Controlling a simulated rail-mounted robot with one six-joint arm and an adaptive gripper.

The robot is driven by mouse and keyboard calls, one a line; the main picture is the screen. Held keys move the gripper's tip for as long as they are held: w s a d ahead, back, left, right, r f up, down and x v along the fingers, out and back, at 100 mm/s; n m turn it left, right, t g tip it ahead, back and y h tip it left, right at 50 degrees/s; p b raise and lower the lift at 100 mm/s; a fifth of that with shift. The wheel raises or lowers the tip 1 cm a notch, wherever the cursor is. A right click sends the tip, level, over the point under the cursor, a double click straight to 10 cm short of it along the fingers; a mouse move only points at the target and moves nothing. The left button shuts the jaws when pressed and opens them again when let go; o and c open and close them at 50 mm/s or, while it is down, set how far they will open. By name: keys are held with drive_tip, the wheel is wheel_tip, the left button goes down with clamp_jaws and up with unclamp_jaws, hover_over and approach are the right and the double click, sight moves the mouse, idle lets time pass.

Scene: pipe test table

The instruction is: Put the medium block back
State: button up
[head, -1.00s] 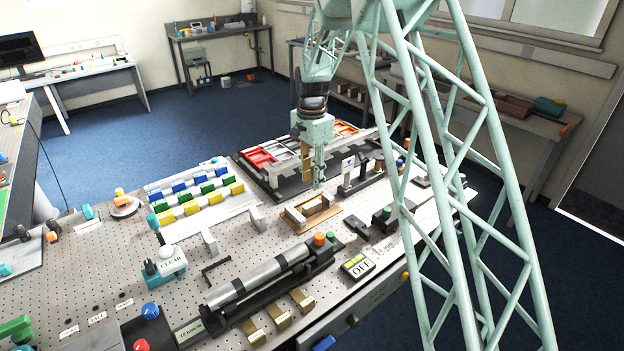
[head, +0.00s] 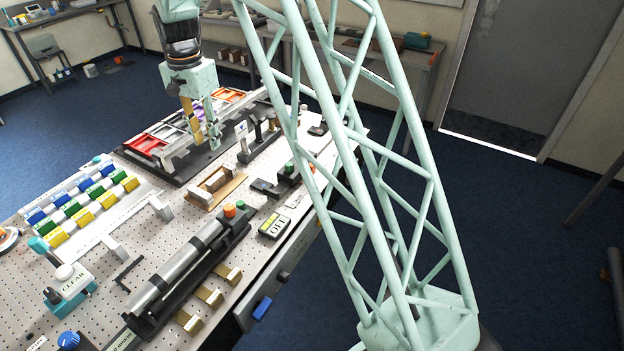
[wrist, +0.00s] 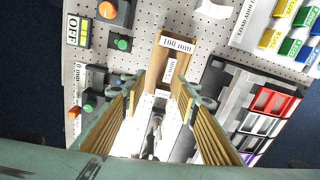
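A wooden holder (head: 215,187) with raised ends sits on the perforated table, right of the rack of coloured pieces. The wrist view shows this wooden holder (wrist: 157,67) beyond the fingertips, with a "100 mm" label and a second, smaller label I cannot read for sure. I cannot tell for certain which piece is the medium block. My gripper (head: 206,141) is above the black tray area, behind the holder and apart from it. In the wrist view my gripper (wrist: 160,88) has its ridged yellow fingers spread, with no block visible between them.
A black tray with red and pale compartments (head: 145,146) lies below and left of the gripper. Blue, green and yellow pieces (head: 82,217) stand in rows at left. A metal cylinder (head: 178,267) and several brass brackets (head: 210,297) are nearer. Dark stands (head: 258,140) rise at right.

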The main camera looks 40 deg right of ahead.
drive_tip(key=s+r+n+t, duration=0.2)
drive_tip(key=s+r+n, duration=0.4)
drive_tip(key=s+r, duration=1.85)
drive_tip(key=s+f+n+t, duration=0.1)
drive_tip(key=s+n, duration=0.4)
drive_tip(key=s, duration=2.5)
drive_tip(key=shift+n, duration=0.4)
drive_tip(key=shift+s, duration=0.15)
wheel_tip(320, 180, down, 10)
drive_tip(key=b, duration=1)
drive_tip(key=shift+t, duration=0.3)
